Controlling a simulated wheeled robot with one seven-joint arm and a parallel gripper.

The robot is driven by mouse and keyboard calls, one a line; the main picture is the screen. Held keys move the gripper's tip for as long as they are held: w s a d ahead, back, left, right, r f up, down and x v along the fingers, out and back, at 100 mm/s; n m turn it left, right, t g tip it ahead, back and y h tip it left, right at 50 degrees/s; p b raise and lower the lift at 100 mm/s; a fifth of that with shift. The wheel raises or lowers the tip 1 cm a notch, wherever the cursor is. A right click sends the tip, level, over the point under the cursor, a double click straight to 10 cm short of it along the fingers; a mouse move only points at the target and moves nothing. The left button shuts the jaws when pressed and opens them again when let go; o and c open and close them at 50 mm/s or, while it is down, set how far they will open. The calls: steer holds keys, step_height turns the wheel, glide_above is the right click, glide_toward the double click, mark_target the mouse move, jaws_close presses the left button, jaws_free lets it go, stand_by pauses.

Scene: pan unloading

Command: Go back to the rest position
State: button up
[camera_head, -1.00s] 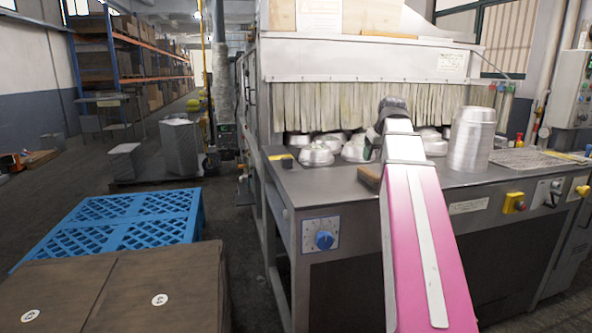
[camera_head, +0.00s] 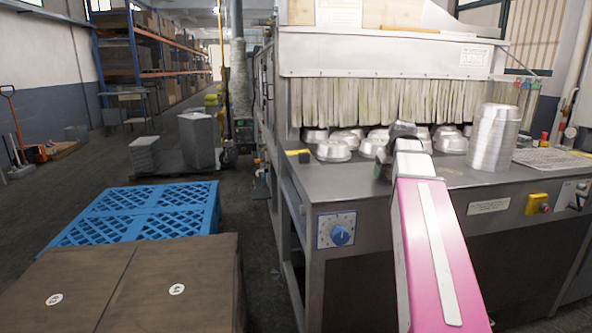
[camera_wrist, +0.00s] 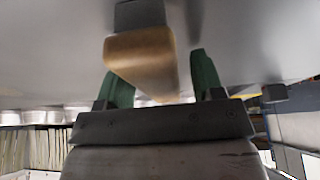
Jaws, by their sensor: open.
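My gripper (camera_head: 384,166) is at the far end of my pink arm, low over the metal worktop (camera_head: 400,184). In the wrist view its two green fingers (camera_wrist: 161,82) stand apart. A tan-brown block (camera_wrist: 143,58) with a dark end shows between and beyond them; I cannot tell whether they touch it. The block does not show clearly in the head view. Silver pans (camera_head: 333,150) sit upside down before the strip curtain. A tall stack of silver pans (camera_head: 493,138) stands to the right of my gripper.
The curtained machine (camera_head: 385,60) rises behind the worktop. A blue dial (camera_head: 341,235) and a yellow switch box (camera_head: 537,204) are on its front. A blue pallet (camera_head: 140,212) and brown boxes (camera_head: 130,285) lie at the left. Open floor runs towards the shelves (camera_head: 155,60).

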steer(key=shift+s+f, duration=0.1)
steer(key=shift+f, duration=0.05)
steer(key=w+a+v, duration=0.1)
steer(key=v, duration=1.1)
steer(key=x, duration=0.7)
steer(key=d+x, duration=0.1)
steer(key=x, duration=0.3)
steer(key=shift+s+f, duration=0.2)
steer(key=shift+f, duration=0.2)
step_height(320, 180, up, 4)
steer(key=shift+r, duration=0.15)
steer(key=s+r, duration=0.7)
steer(key=s, duration=0.4)
steer(key=shift+s+a, duration=0.35)
